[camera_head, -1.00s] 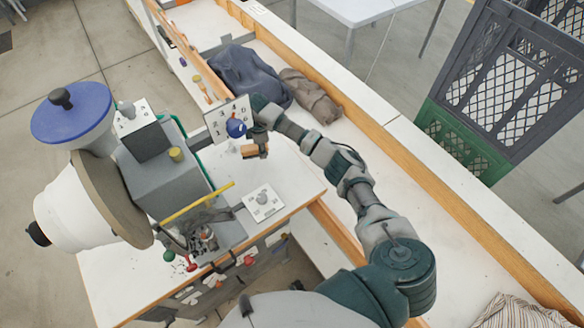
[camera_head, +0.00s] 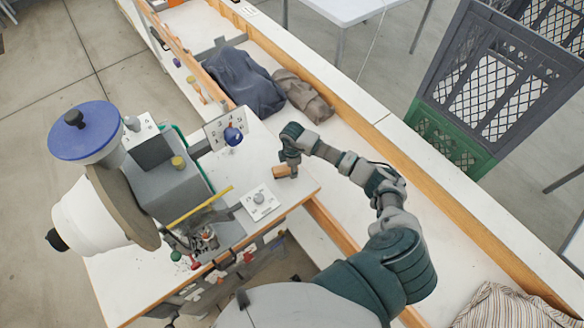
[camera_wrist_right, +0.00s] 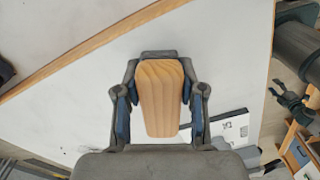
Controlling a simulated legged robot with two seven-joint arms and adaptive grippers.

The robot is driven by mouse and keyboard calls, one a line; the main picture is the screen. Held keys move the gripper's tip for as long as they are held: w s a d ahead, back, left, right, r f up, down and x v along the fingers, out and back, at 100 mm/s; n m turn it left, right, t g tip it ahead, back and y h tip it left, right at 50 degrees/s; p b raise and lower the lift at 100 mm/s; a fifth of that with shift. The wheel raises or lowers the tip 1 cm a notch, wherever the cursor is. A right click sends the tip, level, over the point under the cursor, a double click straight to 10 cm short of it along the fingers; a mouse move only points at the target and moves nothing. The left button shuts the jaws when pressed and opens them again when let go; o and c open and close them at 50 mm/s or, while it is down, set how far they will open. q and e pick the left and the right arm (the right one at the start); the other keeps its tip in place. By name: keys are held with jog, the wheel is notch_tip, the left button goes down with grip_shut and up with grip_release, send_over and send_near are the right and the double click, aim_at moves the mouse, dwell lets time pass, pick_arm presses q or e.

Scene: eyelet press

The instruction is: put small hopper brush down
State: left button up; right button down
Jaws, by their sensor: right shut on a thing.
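The small hopper brush shows as a wooden block-like handle (camera_head: 283,172) in the head view, low over or on the white bench top (camera_head: 290,196) near its right corner. In the right wrist view the wooden brush (camera_wrist_right: 158,98) lies between the two fingers. My right gripper (camera_head: 291,164) is shut on it; the fingers also show in the right wrist view (camera_wrist_right: 160,103). I cannot tell whether the brush touches the bench. Its bristles are not visible.
The eyelet press (camera_head: 165,185) with its blue-lidded hopper (camera_head: 84,130) stands left on the bench. A white plate with a grey knob (camera_head: 260,202) lies close to the brush. A number board with a blue knob (camera_head: 227,128) stands behind.

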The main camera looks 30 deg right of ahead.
jog(key=c, duration=0.9)
grip_release()
jog(key=shift+a, duration=0.15)
jog(key=shift+o, duration=1.1)
jog(key=shift+a+r, duration=0.1)
jog(key=shift+a, duration=0.1)
jog(key=r+b, duration=0.1)
jog(key=r, duration=1)
jog(key=shift+d, duration=0.2)
pick_arm(q)
jog(key=shift+s+a+f, duration=0.15)
jog(key=shift+a+f, duration=0.1)
jog(key=shift+f, duration=0.6)
pick_arm(e)
jog(key=shift+r, duration=0.5)
pick_arm(q)
jog(key=shift+d, duration=0.1)
pick_arm(e)
jog(key=shift+f, duration=0.1)
